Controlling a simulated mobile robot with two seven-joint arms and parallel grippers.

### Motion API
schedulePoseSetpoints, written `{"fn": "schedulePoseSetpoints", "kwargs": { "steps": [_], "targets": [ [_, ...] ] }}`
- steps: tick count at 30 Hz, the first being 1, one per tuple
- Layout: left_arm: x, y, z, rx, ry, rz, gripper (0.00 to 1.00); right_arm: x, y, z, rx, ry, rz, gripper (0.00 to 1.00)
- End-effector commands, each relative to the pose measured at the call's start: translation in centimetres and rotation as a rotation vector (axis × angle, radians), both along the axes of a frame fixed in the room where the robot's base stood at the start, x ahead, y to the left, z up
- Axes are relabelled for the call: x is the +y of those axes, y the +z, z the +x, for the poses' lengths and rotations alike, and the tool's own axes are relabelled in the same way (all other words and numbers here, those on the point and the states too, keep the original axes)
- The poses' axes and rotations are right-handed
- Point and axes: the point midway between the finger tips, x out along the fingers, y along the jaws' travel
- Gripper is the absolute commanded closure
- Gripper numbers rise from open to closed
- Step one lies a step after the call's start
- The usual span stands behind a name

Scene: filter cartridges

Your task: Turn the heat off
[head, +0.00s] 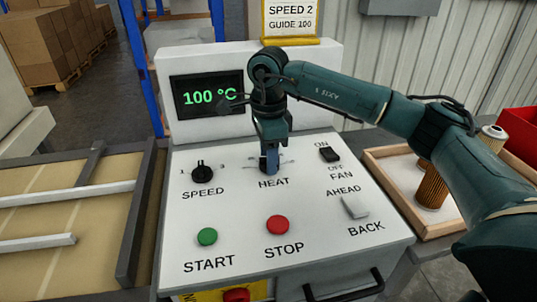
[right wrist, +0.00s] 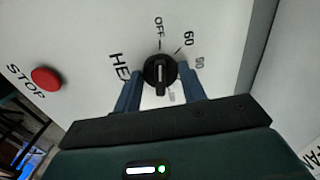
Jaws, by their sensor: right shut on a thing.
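The black HEAT knob (right wrist: 160,73) sits on the white control panel (head: 195,240), between the blue fingers of my right gripper (head: 270,160) in the right wrist view. The gripper is shut on it from above; in the head view the fingers mostly hide the knob. A white line runs along the knob's grip; I cannot tell which end points. Around it are the marks OFF, 60 and one like 80; others are hidden by the fingers. The display (head: 207,96) reads 100 °C in green. My left gripper is out of view.
The SPEED knob (head: 202,172), FAN switch (head: 330,154), AHEAD/BACK switch (head: 355,206), green START button (head: 207,236) and red STOP button (head: 278,225) share the panel. A wooden tray (head: 440,233) with cartridges stands at right. A SPEED 2, GUIDE 100 sign (head: 290,17) is behind.

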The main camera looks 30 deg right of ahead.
Motion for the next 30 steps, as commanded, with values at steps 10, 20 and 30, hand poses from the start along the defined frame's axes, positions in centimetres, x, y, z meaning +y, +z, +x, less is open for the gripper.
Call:
{"fn": "schedulePoseSetpoints", "kwargs": {
  "steps": [10,20,30],
  "targets": [
    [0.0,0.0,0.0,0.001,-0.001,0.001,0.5,0.0,0.1,0.0,-0.003,0.001,-0.001,0.42],
    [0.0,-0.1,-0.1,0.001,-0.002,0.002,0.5,0.0,0.2,0.0,-0.002,0.0,0.0,0.37],
    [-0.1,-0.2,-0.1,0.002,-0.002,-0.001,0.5,0.0,5.9,0.1,-0.006,0.001,0.001,0.37]
  ]
}}
